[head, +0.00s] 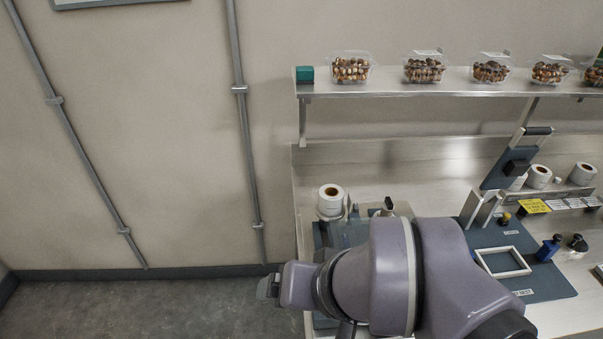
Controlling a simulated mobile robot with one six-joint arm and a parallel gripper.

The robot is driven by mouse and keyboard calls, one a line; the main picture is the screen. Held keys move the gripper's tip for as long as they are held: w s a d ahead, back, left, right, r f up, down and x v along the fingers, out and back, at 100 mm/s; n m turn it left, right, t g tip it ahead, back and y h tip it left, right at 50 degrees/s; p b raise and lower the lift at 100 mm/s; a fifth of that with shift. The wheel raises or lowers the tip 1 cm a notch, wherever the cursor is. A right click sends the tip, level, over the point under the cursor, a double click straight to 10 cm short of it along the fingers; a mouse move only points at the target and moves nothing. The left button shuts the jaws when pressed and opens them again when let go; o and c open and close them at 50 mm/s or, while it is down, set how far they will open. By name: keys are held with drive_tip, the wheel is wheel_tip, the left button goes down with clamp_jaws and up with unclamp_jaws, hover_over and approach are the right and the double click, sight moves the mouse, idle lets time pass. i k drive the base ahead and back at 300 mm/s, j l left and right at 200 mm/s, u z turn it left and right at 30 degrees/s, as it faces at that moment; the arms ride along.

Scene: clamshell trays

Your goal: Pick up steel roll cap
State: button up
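I cannot pick out the steel roll cap for certain. A white label roll (331,197) with a dark core stands at the left of the bench, and no separate steel cap can be made out on it. My purple-grey arm reaches in from the bottom right and covers the middle front of the bench. A dark end piece (268,287), which seems to be my gripper, shows at the arm's left tip, past the bench's left edge, over the floor. Its fingers are too small and dark to tell open from shut. Nothing is visibly held.
A shelf (400,90) carries several clear trays of nuts and a green box (305,74). Floor at left is clear.

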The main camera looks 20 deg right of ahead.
sight(575, 244)
drive_tip(key=z, duration=2.5)
drive_tip(key=l+u, duration=0.4)
drive_tip(key=l, duration=1)
drive_tip(key=i+l+u, duration=0.25)
drive_tip(key=i+l, duration=0.15)
drive_tip(key=i+l+u, duration=0.2)
drive_tip(key=i+l, duration=0.25)
drive_tip(key=i+l+u, duration=0.25)
drive_tip(key=l, duration=0.35)
drive_tip(key=i+j+u, duration=0.1)
drive_tip(key=i, duration=0.25)
